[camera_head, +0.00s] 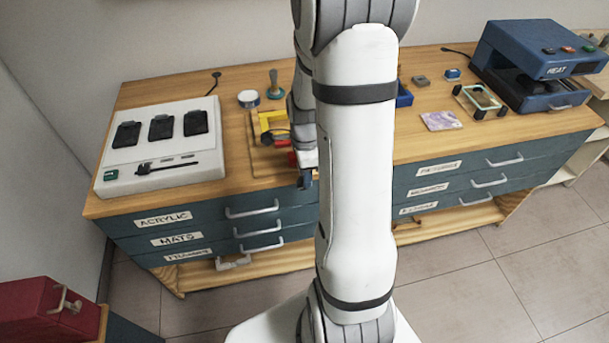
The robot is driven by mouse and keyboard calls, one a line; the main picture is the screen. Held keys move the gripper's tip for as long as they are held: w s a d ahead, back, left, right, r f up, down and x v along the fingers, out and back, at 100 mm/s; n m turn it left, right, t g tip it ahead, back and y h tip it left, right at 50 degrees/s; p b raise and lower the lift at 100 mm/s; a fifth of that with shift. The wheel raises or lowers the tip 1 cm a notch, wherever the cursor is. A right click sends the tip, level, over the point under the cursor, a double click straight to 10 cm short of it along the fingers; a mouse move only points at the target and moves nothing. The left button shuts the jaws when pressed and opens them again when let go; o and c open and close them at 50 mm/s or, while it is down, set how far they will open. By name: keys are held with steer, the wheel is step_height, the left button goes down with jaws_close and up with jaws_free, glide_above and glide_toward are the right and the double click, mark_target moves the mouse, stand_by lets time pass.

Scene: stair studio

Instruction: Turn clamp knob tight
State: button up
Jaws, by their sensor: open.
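A yellow clamp (269,122) stands on a wooden board (258,158) on the workbench, left of my arm. A red part (292,159) shows low beside my gripper; I cannot tell whether it is the clamp's knob. My gripper (305,182) points down at the bench's front edge, just right of the clamp. It is small and partly hidden by my arm. The jaws are open. I cannot tell whether they touch the red part.
A white panel (120,175) with black pads lies at left. A blue heat press (535,62) stands at right. A white roll (248,99), a stamp-like tool (274,86), a purple tile (441,121) and a glass frame (481,99) are on the bench. Drawer handles (252,208) project in front.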

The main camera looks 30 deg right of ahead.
steer(key=shift+f, duration=1.75)
steer(key=shift+c, duration=0.4)
steer(key=c, duration=0.7)
steer(key=shift+s+f, duration=0.1)
